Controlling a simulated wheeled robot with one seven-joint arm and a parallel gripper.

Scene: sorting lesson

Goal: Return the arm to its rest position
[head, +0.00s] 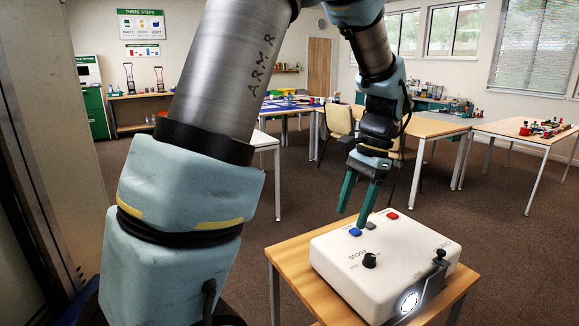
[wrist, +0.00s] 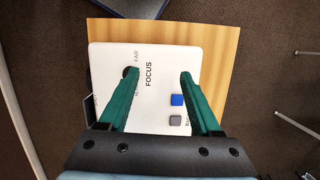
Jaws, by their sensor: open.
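My gripper (head: 352,220) has two green fingers, spread apart with nothing between them. It hangs from my raised arm, over the far left edge of a white box in the head view. In the wrist view the gripper (wrist: 157,77) points down at the box, one finger near a black knob and the other near the blue button. I cannot tell whether a fingertip touches the box.
The white box (head: 335,270) stands on a small wooden table (head: 288,258). It carries a black knob (head: 369,260), a blue button (head: 355,232), a red button (head: 392,216) and a lit lamp (head: 409,302). Other tables (head: 430,128) stand behind, with carpet between.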

